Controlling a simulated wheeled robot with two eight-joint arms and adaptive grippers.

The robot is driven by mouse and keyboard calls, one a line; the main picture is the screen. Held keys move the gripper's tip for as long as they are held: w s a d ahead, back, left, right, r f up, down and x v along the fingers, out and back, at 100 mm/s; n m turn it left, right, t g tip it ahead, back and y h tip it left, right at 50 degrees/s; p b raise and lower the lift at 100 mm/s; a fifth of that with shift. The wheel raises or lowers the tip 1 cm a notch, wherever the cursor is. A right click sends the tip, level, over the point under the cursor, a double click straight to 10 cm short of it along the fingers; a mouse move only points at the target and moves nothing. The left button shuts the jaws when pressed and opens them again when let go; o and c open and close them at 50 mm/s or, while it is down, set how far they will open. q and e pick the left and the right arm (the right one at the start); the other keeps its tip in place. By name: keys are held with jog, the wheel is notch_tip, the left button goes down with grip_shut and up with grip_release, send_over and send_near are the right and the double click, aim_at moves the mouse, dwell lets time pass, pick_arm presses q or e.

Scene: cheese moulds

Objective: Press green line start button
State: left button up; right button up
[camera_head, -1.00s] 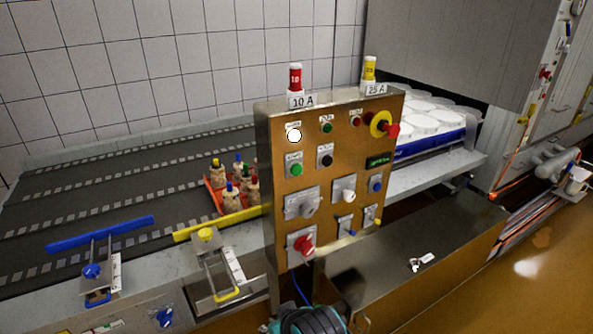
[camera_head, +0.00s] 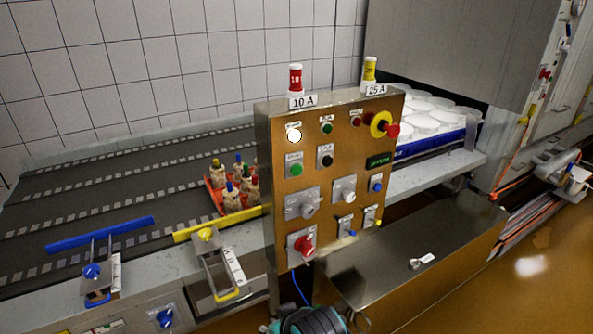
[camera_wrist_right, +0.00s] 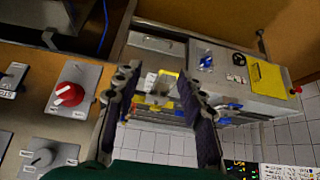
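The upright control panel (camera_head: 335,200) stands in the middle of the head view. A round green button (camera_head: 295,169) sits on its left side, below a lit white round light (camera_head: 294,135). A smaller green button or lamp (camera_head: 327,128) is higher up; the labels are too small to read. My right gripper (camera_wrist_right: 160,85) is open and empty in the right wrist view, beside the panel's lower part. In the head view, a teal and dark part of mine shows at the bottom edge, below the panel and apart from the green button. My left gripper is not in view.
A red knob (camera_head: 304,246), a grey knob (camera_head: 305,203) and a black button (camera_head: 325,157) share the panel. A red-and-yellow emergency stop (camera_head: 385,125) juts out at upper right. A conveyor (camera_head: 100,190) lies left; a steel box (camera_head: 430,250) stands right.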

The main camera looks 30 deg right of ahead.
grip_shut()
dwell(1.3)
